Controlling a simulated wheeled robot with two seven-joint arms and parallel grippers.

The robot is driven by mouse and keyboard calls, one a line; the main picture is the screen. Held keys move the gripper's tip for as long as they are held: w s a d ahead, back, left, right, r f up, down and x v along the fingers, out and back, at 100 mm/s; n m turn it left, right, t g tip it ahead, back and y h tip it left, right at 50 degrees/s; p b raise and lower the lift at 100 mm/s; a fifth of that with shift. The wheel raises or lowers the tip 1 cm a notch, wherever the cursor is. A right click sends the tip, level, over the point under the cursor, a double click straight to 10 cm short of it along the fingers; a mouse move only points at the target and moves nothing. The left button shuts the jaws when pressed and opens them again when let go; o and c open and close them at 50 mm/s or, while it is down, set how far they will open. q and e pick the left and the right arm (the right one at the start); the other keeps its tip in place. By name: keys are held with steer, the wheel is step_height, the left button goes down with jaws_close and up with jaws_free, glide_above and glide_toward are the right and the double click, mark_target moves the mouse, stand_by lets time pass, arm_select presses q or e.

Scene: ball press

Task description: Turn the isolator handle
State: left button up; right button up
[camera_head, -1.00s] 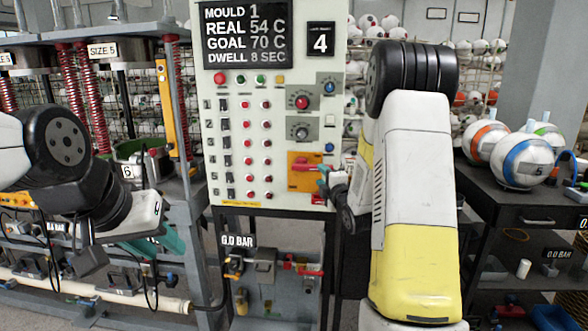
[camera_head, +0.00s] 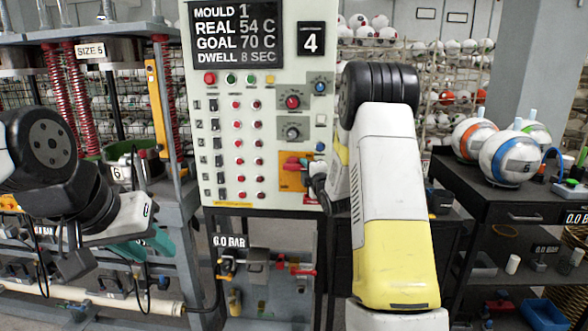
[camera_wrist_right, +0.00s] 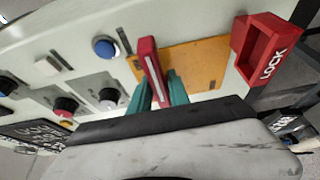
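The isolator handle is a red lever (camera_head: 291,163) on a yellow-orange plate (camera_head: 290,183), low on the right of the control panel; it lies roughly level in the head view. In the right wrist view the red handle (camera_wrist_right: 149,62) stands out from the plate (camera_wrist_right: 195,62). My right gripper (camera_wrist_right: 160,90) has its teal fingers on either side of the handle, very close to it; whether they press on it I cannot tell. My right arm hides part of this area in the head view. My left gripper (camera_head: 143,248) hangs at the left, away from the panel, its teal fingers apart and empty.
A red LOCK block (camera_wrist_right: 266,50) sits beside the plate. A blue button (camera_wrist_right: 104,47) and knobs (camera_wrist_right: 108,95) are near my right gripper. The press frame (camera_head: 190,240) stands by my left arm. A dark bench (camera_head: 470,185) with balls is at right.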

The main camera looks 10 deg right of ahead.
jaws_close()
stand_by(1.1)
